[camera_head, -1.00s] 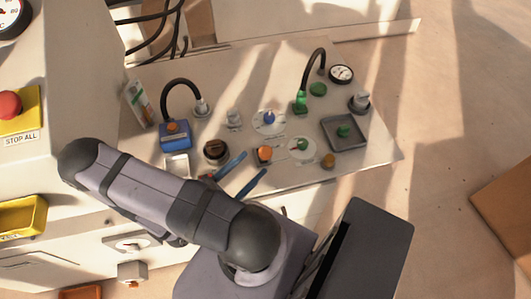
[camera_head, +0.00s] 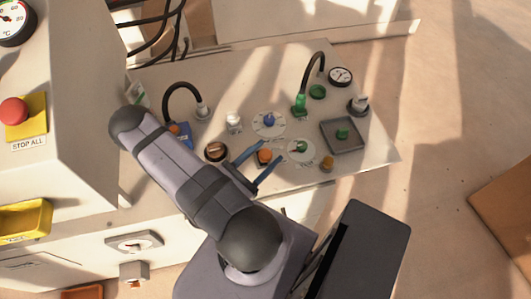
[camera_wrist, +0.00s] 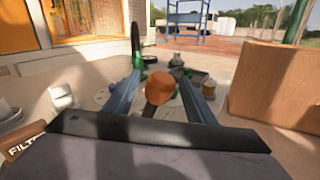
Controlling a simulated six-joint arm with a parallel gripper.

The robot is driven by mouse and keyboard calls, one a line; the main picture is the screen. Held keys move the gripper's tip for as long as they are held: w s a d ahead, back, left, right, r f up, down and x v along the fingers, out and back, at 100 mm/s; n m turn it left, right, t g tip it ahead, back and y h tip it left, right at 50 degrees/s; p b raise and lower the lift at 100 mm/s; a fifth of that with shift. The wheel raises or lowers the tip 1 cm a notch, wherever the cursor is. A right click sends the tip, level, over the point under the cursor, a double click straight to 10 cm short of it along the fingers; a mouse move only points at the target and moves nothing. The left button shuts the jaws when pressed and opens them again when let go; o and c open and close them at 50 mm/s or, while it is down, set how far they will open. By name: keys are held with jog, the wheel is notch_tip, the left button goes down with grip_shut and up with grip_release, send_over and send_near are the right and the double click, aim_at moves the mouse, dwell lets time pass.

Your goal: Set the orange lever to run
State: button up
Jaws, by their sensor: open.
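The orange lever (camera_head: 264,155) has a rounded orange knob and stands near the front middle of the pale panel (camera_head: 375,155). In the wrist view its orange knob (camera_wrist: 160,88) sits on a dark stem, between my two blue fingers. My gripper (camera_head: 262,166) is open, with one finger on each side of the orange knob. I cannot tell whether either finger touches it. The lever's base and any position marks are hidden or too small to read.
A green-knobbed dial (camera_head: 301,147) stands close to the right, with a small amber knob (camera_head: 326,163) beyond it. A blue-knobbed dial (camera_head: 269,120) is behind. A black-topped brown knob (camera_head: 215,151) is to the left. A grey tray (camera_head: 343,135) lies at right.

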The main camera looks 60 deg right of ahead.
jog(key=shift+d, duration=0.15)
grip_shut()
jog(key=shift+r, duration=0.1)
jog(key=p, duration=0.1)
jog(key=w+d+r+n+y+p, duration=0.1)
jog(key=shift+w+d+p, duration=0.25)
jog(key=shift+p, duration=0.05)
jog(key=w+d+f+n+y+p, duration=0.1)
jog(key=w+d+n+y+p, duration=0.1)
jog(key=w+d+n+y, duration=0.1)
jog(key=shift+w+d+f+n, duration=0.15)
jog(key=shift+w+d+n, duration=0.55)
jog(key=shift+w+d, duration=0.65)
